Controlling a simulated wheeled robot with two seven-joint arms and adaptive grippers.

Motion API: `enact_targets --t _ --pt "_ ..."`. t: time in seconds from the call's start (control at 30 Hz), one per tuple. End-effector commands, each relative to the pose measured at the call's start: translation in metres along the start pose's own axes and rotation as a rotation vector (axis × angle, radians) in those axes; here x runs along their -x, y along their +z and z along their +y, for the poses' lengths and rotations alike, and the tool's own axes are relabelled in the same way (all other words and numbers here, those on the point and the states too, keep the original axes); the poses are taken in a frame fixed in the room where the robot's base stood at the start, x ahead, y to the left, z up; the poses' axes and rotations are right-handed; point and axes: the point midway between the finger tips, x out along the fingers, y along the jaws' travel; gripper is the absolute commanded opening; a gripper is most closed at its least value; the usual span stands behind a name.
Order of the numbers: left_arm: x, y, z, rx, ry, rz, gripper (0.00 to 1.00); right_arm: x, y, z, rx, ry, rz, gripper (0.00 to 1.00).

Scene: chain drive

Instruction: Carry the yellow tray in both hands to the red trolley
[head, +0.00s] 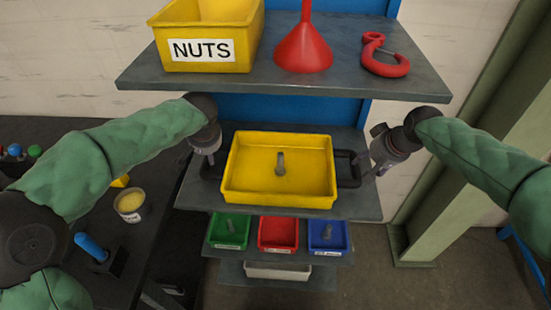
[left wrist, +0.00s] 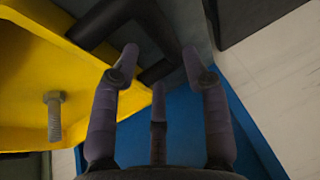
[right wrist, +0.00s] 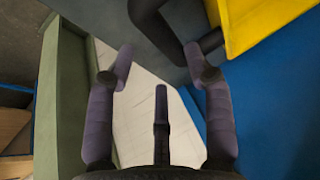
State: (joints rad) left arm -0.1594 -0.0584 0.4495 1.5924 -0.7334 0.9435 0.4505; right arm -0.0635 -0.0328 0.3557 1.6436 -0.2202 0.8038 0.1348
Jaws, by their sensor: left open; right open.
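The yellow tray (head: 247,188) stands level on the middle shelf, with one upright grey bolt (head: 281,163) inside. It has a black handle on each side. My left gripper (head: 208,157) is open at the left handle (head: 210,172); in the left wrist view the handle (left wrist: 150,35) reaches toward the space between the fingertips (left wrist: 158,62). My right gripper (head: 376,164) is open just right of the right handle (head: 354,170). In the right wrist view the handle (right wrist: 152,22) lies just beyond the fingertips (right wrist: 158,58). No red trolley shows.
The upper shelf (head: 330,85) holds a yellow NUTS bin (head: 205,55), a red funnel (head: 304,45) and a red hook (head: 385,62). Below are green (head: 229,230), red (head: 278,234) and blue (head: 327,235) bins. A dark bench (head: 150,240) stands left, a green post (head: 440,190) right.

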Motion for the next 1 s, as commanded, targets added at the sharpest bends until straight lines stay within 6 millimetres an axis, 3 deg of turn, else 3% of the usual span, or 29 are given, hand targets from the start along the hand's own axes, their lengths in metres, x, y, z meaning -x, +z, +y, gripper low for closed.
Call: enact_targets --t 0.37,0.8,1.0 --pt "-0.004 0.000 0.000 0.000 0.000 -0.002 0.46 -0.004 0.001 0.000 0.000 0.000 -0.002 0.52" --pt "-0.059 0.001 0.000 0.000 -0.001 -0.003 0.46 -0.059 0.001 0.000 0.000 0.000 -0.002 0.52" --pt "-0.073 0.000 0.000 0.000 0.000 -0.002 0.46 -0.073 0.000 0.000 0.000 0.000 0.000 0.52"
